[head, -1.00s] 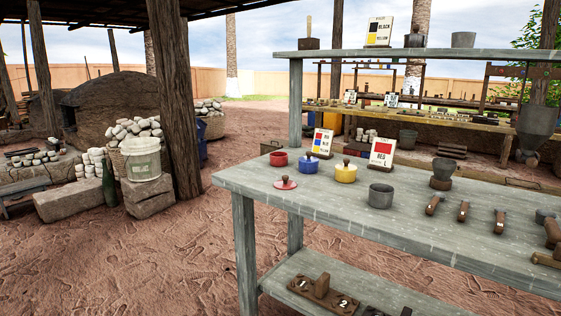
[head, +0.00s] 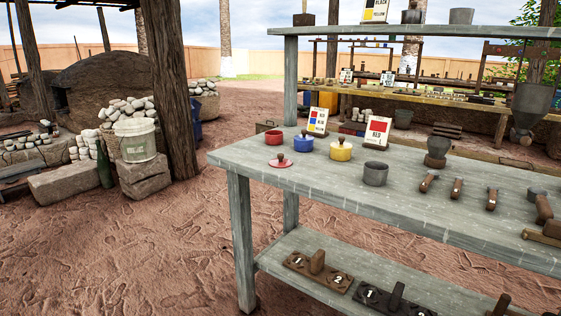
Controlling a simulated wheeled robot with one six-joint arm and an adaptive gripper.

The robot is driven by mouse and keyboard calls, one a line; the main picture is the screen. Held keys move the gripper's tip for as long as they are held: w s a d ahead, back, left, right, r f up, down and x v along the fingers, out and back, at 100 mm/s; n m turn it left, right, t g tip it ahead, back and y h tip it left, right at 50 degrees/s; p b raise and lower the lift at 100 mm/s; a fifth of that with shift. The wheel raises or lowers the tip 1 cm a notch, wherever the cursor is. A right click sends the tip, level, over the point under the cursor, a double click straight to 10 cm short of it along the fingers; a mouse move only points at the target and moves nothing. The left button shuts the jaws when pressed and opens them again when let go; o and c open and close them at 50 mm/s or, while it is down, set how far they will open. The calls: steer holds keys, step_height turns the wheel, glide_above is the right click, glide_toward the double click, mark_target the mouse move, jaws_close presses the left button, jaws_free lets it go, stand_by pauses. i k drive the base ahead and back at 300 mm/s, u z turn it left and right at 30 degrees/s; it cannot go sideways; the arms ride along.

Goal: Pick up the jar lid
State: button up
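A red jar lid (head: 280,163) with a dark knob lies flat on the grey workbench (head: 330,205), near its left front edge. An open red jar (head: 274,137) stands just behind it, with no lid on it. A blue jar (head: 303,143) and a yellow jar (head: 341,150) stand to the right, each with a lid on. My gripper is not in view.
A grey cup (head: 375,173) and several wooden-handled tools (head: 457,188) stand or lie farther right on the bench. Colour cards (head: 377,131) stand behind the jars. A lower shelf (head: 330,262) holds numbered blocks. Open dirt ground (head: 150,245) lies left of the bench.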

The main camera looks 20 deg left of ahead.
mark_target(279, 162)
steer(key=u, duration=0.5)
steer(key=k, duration=0.65)
steer(key=z, duration=0.25)
steer(key=i, duration=1.05)
steer(key=z, duration=0.05)
